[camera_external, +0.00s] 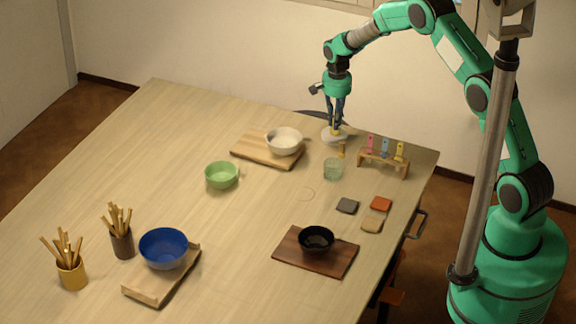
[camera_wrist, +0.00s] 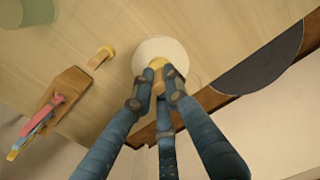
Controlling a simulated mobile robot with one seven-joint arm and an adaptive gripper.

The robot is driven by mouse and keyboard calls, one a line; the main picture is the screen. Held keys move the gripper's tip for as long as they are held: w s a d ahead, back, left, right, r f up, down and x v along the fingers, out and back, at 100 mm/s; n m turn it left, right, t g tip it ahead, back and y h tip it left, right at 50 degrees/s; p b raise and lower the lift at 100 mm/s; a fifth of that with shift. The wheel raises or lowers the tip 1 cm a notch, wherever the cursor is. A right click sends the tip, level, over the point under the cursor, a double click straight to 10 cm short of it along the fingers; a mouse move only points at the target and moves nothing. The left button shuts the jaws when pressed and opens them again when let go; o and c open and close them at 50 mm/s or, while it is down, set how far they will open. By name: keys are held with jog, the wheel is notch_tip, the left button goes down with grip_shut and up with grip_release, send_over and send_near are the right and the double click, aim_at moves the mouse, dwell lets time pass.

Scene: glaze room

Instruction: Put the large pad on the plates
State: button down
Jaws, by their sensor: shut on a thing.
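My gripper (camera_external: 336,124) points down near the far edge of the table. It is shut on a pad with a yellow bottom (camera_external: 336,132) and a wooden top, taken as the large pad. In the wrist view the fingertips (camera_wrist: 163,72) close around its wooden part, and some yellow (camera_wrist: 157,63) shows beside them. A round white disc, taken as the plates (camera_external: 325,138), lies directly below; it also shows in the wrist view (camera_wrist: 160,46). The fingers hide the contact, so I cannot tell whether pad and plates touch. A smaller yellow-ended wooden piece (camera_external: 342,150) stands just in front.
A wooden rack (camera_external: 384,163) with coloured tools and a green glass (camera_external: 333,169) stand close by. A white bowl (camera_external: 285,141) on a board is left. Green (camera_external: 222,174), blue (camera_external: 168,248) and black (camera_external: 317,238) bowls stand nearer. The table's middle is mostly clear.

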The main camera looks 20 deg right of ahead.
jog(key=shift+f, duration=0.1)
jog(key=c, duration=2.2)
grip_release()
jog(key=shift+f, duration=0.1)
jog(key=o, duration=0.5)
jog(key=shift+c, duration=0.2)
jog(key=shift+r, duration=0.2)
notch_tip(320, 180, up, 12)
